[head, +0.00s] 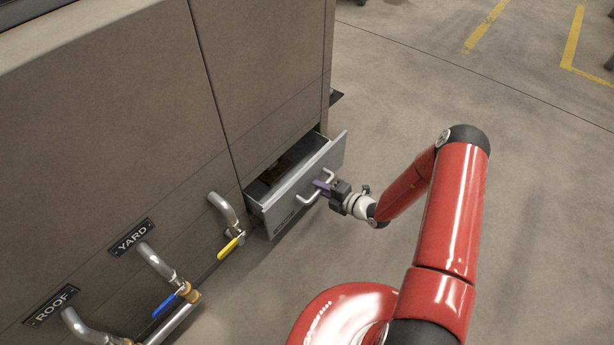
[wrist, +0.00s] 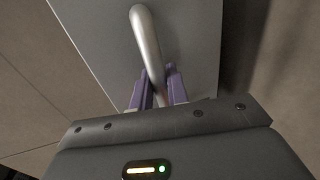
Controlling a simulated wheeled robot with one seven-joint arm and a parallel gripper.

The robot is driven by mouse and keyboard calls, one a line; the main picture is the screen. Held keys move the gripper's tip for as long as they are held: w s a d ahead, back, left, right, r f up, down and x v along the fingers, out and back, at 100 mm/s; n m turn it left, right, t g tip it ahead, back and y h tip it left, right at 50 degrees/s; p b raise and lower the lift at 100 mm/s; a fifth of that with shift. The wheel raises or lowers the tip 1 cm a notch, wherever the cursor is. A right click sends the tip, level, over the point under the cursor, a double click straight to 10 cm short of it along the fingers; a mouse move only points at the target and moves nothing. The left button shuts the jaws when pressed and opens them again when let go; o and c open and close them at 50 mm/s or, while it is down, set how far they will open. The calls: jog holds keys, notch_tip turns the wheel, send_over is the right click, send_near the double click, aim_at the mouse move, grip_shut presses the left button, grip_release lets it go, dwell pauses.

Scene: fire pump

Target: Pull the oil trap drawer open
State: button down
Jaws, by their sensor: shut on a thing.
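The oil trap drawer (head: 285,205) is a grey metal drawer low in the beige cabinet. It stands partly out, with a dark gap and some of its inside showing behind the front panel. A pale bar handle (head: 309,198) is on its front. My gripper (head: 325,186) is at the handle, its purple fingers on either side of the bar. In the wrist view, the fingers of my gripper (wrist: 158,88) close around the lower part of the handle (wrist: 147,40), against the grey drawer front (wrist: 190,30). The drawer's label is too small to read.
The beige cabinet (head: 120,90) fills the left. Pipes with a yellow-handled valve (head: 232,246) and a blue-handled valve (head: 168,304) stick out left of the drawer, beside YARD (head: 132,238) and ROOF (head: 50,305) plates.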

jog(key=f+v, duration=0.1)
jog(key=v, duration=0.7)
jog(key=f+p+v, duration=0.1)
jog(key=f+v, duration=0.1)
jog(key=v, duration=0.6)
jog(key=shift+s+d+f, duration=0.2)
jog(key=shift+s+d, duration=0.15)
jog(key=shift+d, duration=0.1)
jog(key=c, duration=1.4)
grip_release()
jog(key=shift+c, duration=0.2)
jog(key=shift+d, duration=0.1)
jog(key=v, duration=0.7)
jog(key=shift+s+d+p, duration=0.2)
jog(key=shift+d+p, duration=0.05)
jog(key=shift+p, duration=0.2)
